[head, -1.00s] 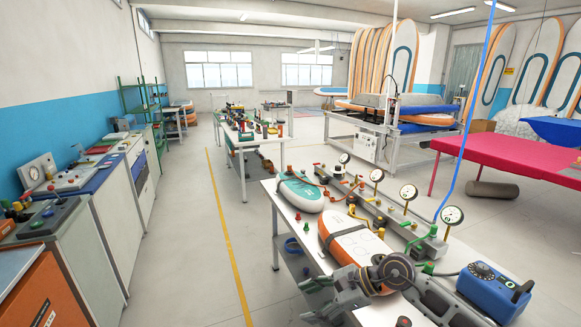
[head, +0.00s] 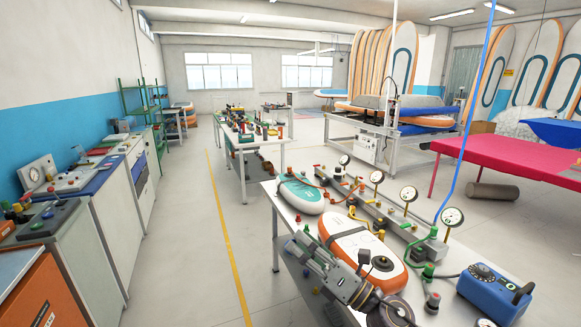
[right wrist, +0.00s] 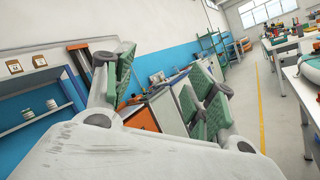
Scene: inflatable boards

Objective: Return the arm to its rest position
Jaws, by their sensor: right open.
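My right gripper (head: 300,246) hangs over the left front edge of the white workbench (head: 285,225), left of the orange-and-white board. My right arm comes in from the lower right. In the right wrist view the gripper (right wrist: 160,90) shows its green-padded fingers spread apart, with nothing between them. My left gripper is not in view.
An orange-and-white board (head: 362,243) and a teal-and-white board (head: 300,194) lie on the bench. Pressure gauges (head: 408,193) on a manifold and a blue box (head: 492,290) stand to the right. The floor left of the bench, with its yellow line (head: 228,235), is clear.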

